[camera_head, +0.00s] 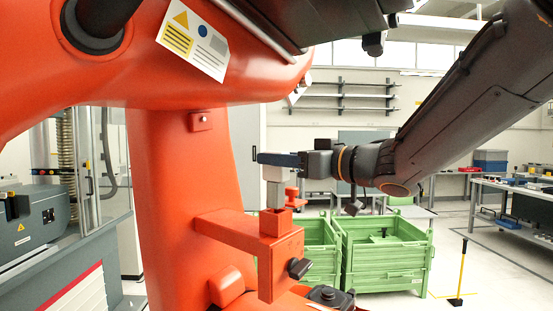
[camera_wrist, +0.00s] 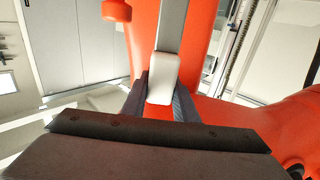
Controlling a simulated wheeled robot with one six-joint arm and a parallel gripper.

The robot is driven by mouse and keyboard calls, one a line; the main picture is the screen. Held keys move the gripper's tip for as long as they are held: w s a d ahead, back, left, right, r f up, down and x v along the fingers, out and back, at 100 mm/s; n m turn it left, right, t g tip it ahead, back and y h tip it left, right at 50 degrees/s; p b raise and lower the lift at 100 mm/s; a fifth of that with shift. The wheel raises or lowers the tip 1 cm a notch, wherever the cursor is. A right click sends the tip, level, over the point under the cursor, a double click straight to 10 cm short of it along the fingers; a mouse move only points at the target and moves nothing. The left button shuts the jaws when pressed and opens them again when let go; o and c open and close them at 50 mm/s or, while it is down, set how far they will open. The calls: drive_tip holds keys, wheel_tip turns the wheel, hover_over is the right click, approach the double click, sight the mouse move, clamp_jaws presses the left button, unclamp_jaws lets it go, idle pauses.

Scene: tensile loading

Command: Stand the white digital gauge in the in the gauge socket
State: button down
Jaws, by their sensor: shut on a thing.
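The white digital gauge (camera_head: 274,191) is upright below my gripper (camera_head: 278,159) in the head view, as a pale grey-white bar. My gripper is shut on its upper part. The gauge socket (camera_head: 283,247) is a square orange holder on a bracket, directly below the gauge. The gauge's lower end is at the socket's mouth; I cannot tell how far inside it is. In the wrist view, the gauge's white end (camera_wrist: 162,78) shows between the two dark fingers of my gripper (camera_wrist: 160,103), with its grey body beyond.
A large orange machine (camera_head: 180,190) stands close at left and arches over the top. A black knob (camera_head: 299,268) sticks out from the holder. Green crates (camera_head: 385,262) stand behind.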

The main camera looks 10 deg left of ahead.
sight(277, 180)
drive_tip(key=shift+f+b, duration=1.25)
drive_tip(key=shift+f, duration=1.15)
idle(1.0)
drive_tip(key=c, duration=1.3)
unclamp_jaws()
drive_tip(key=shift+c, duration=0.2)
drive_tip(key=b+v, duration=0.2)
drive_tip(key=v, duration=0.5)
drive_tip(key=shift+s+d, duration=0.15)
drive_tip(key=shift+d, duration=0.25)
drive_tip(key=shift+s, duration=0.1)
